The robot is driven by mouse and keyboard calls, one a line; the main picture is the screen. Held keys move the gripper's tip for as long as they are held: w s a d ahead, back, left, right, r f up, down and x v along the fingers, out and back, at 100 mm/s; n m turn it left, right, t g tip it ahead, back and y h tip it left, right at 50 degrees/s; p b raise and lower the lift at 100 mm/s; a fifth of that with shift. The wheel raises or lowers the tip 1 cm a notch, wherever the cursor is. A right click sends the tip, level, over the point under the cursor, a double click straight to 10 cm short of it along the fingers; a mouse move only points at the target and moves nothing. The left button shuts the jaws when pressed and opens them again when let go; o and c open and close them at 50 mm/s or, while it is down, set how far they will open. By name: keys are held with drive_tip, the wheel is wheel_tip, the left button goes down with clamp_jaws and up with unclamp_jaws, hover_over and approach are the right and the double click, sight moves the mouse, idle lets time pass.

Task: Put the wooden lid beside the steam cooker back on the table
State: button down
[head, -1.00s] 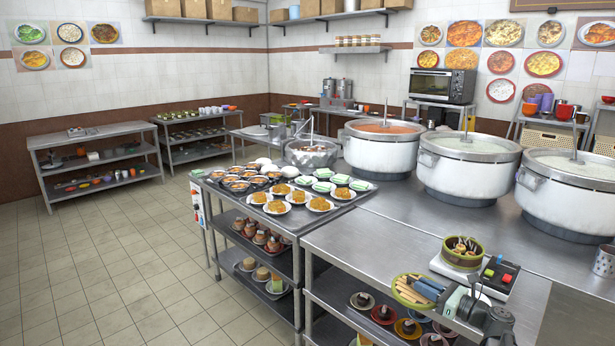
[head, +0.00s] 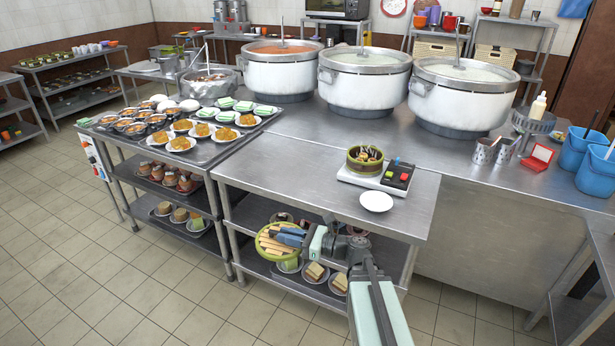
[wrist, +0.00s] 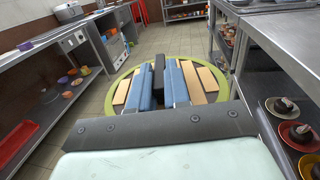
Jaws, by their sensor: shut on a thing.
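The wooden lid (head: 268,246), round with a green rim and pale slats, is in my gripper (head: 290,237). In the wrist view the lid (wrist: 203,80) lies across the blue fingers (wrist: 160,82), which are shut on its dark middle bar. In the head view the lid appears in front of the steel table's (head: 300,190) front edge, overlapping the shelf below; its exact height is hard to tell. The steam cooker (head: 354,167), a green-banded pot with food inside, stands open on a white base with red and green buttons on the tabletop.
A white plate (head: 376,201) sits in front of the cooker near the table edge. The tabletop left of the cooker is clear. Plates of food (head: 180,144) fill the adjoining left table. Large stockpots (head: 364,85) stand behind. Desserts (head: 315,272) occupy the lower shelf.

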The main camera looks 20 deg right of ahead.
drive_tip(key=w+d+r, duration=0.1)
drive_tip(key=w, duration=0.1)
drive_tip(key=w+r, duration=0.2)
drive_tip(key=w, duration=0.1)
drive_tip(key=w+d+r, duration=0.1)
drive_tip(key=w+r, duration=0.1)
drive_tip(key=shift+w+d+r, duration=0.1)
drive_tip(key=shift+w+d, duration=0.05)
drive_tip(key=shift+d, duration=0.15)
drive_tip(key=w+d+r+m+t+h, duration=0.25)
drive_tip(key=w+d+m+h, duration=0.2)
drive_tip(key=w+d, duration=0.3)
drive_tip(key=w+d+r+m+t+h, duration=0.1)
drive_tip(key=w+d+m+t+h, duration=0.25)
drive_tip(key=w+d+h, duration=0.35)
drive_tip(key=w+d+m+t+h, duration=0.2)
drive_tip(key=d+m+h, duration=0.1)
drive_tip(key=d, duration=0.1)
drive_tip(key=shift+d+f, duration=0.15)
drive_tip(key=shift+f, duration=5.2)
drive_tip(key=shift+f, duration=0.6)
drive_tip(key=c, duration=1.1)
unclamp_jaws()
drive_tip(key=shift+f, duration=0.15)
